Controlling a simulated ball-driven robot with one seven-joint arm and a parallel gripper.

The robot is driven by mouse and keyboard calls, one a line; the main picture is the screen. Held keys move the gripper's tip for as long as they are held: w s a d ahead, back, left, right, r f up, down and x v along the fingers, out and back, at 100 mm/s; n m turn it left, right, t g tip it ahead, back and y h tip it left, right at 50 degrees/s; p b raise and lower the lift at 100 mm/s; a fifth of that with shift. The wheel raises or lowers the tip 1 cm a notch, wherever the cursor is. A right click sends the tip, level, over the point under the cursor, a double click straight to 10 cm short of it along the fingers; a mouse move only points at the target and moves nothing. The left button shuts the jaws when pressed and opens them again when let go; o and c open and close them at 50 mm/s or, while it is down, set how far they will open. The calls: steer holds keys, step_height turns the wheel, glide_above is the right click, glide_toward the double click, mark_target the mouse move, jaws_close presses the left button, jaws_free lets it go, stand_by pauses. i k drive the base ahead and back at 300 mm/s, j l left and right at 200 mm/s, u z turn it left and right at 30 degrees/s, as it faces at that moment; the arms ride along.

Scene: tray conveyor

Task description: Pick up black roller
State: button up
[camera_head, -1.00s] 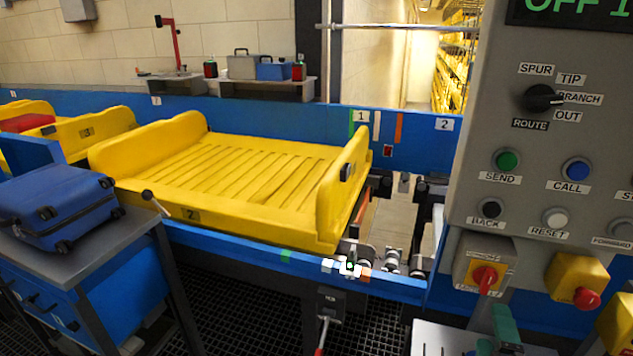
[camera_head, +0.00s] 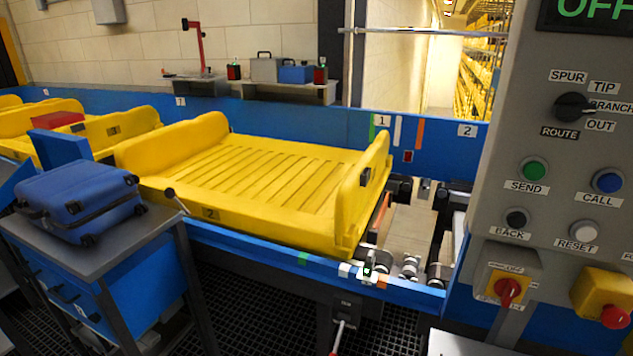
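Dark roller ends or mounts (camera_head: 400,188) show along the far side of this gap. I cannot tell which of these is the black roller, and no loose one is clearly visible. My gripper is not in view.
A grey control panel (camera_head: 560,210) with a knob and buttons fills the right side. A blue suitcase (camera_head: 80,203) lies on a grey-topped cart (camera_head: 115,236) at left. A shelf (camera_head: 285,90) at the back holds boxes. Dark grating covers the floor.

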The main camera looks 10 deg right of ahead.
mark_target(409, 268)
steer(key=i+j+z, duration=0.1)
steer(key=i+j, duration=0.15)
steer(key=i+j+z, duration=0.15)
steer(key=j, duration=0.2)
steer(key=i+j+z, duration=0.1)
steer(key=i+j, duration=0.2)
steer(key=i+j+z, duration=0.15)
steer(key=j, duration=0.25)
steer(key=i+j+z, duration=0.1)
steer(key=j, duration=0.25)
steer(key=i, duration=0.1)
